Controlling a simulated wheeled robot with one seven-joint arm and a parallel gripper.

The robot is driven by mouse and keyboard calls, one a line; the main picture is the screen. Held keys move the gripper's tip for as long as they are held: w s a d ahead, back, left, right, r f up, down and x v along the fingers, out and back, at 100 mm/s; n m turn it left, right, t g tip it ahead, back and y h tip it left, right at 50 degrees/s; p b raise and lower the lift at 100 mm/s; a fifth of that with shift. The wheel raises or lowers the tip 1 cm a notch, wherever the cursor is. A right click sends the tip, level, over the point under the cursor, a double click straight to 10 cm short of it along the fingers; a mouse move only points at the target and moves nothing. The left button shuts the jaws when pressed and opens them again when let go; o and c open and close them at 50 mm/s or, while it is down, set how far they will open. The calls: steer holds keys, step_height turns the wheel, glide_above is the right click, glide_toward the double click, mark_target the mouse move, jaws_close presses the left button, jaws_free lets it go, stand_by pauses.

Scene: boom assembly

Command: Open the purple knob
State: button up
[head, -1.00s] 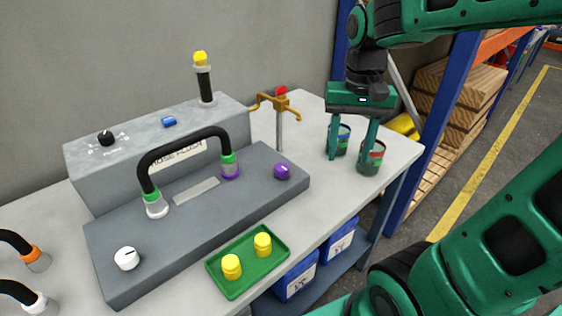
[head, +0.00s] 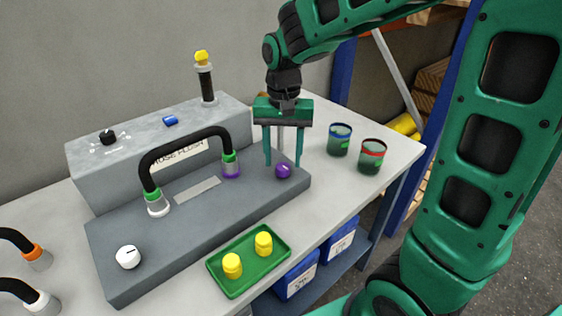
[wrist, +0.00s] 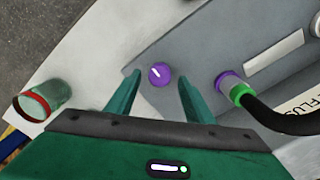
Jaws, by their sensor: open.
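The purple knob (head: 283,171) sits on the right end of the grey hose-flush block (head: 190,230). In the wrist view the knob (wrist: 160,74) shows a white line on its face and lies between and just beyond my two fingertips. My gripper (head: 283,164) points down over the block's right end with its fingers apart and empty. The fingers (wrist: 157,80) look apart from the knob in the wrist view. How high the tips are above the block is hard to tell.
A black hose (head: 185,142) arches over the block, its near end in a purple socket (head: 231,170) left of the knob. A green tray (head: 250,285) with yellow pieces lies in front. A white knob (head: 128,257) is at front left.

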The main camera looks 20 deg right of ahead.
steer(key=shift+f, duration=1.15)
steer(key=c, duration=1)
steer(key=shift+c, duration=0.2)
steer(key=shift+n, duration=0.3)
steer(key=n, duration=0.3)
steer(key=shift+r+n, duration=0.1)
steer(key=shift+n, duration=1.9)
